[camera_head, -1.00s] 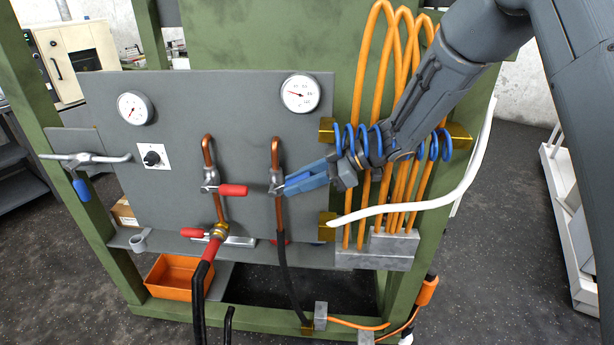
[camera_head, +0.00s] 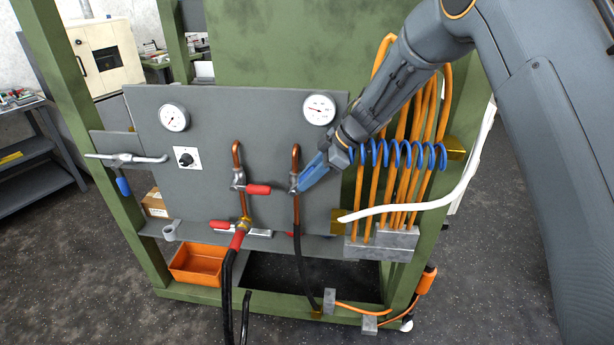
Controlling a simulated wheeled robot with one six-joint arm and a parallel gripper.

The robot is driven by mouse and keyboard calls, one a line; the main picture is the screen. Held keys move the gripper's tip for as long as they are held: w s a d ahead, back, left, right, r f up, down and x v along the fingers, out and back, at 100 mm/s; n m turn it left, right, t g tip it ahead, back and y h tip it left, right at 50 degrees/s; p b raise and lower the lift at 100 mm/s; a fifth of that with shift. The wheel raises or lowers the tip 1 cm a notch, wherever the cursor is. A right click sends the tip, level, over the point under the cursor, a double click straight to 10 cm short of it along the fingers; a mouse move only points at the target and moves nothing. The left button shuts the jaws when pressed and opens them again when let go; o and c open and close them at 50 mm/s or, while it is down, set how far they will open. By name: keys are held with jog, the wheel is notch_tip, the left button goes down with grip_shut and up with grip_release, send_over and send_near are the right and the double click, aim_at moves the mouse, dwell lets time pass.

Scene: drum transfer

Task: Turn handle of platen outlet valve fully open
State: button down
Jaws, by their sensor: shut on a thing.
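Two valves sit on copper pipes on the grey panel. The left valve (camera_head: 239,182) has a red handle (camera_head: 258,190) pointing level to the right. The right valve (camera_head: 294,187) has my gripper (camera_head: 308,178) at it, with blue jaws shut on its handle. The jaws reach it from the upper right and slant down to the left. They cover the handle, so its colour and exact angle are hidden. No label shows which valve is the platen outlet; the one I hold is the right one.
Two gauges (camera_head: 319,109) and a black knob (camera_head: 185,159) are on the panel. Blue coiled hose (camera_head: 408,155) and orange hoses (camera_head: 443,110) stand close right of my gripper. A black hose (camera_head: 299,255) hangs below the right valve. An orange bin (camera_head: 198,264) sits lower left.

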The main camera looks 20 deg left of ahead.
dwell(0.3)
jog(key=c, duration=1.5)
grip_release()
jog(key=shift+f, duration=0.1)
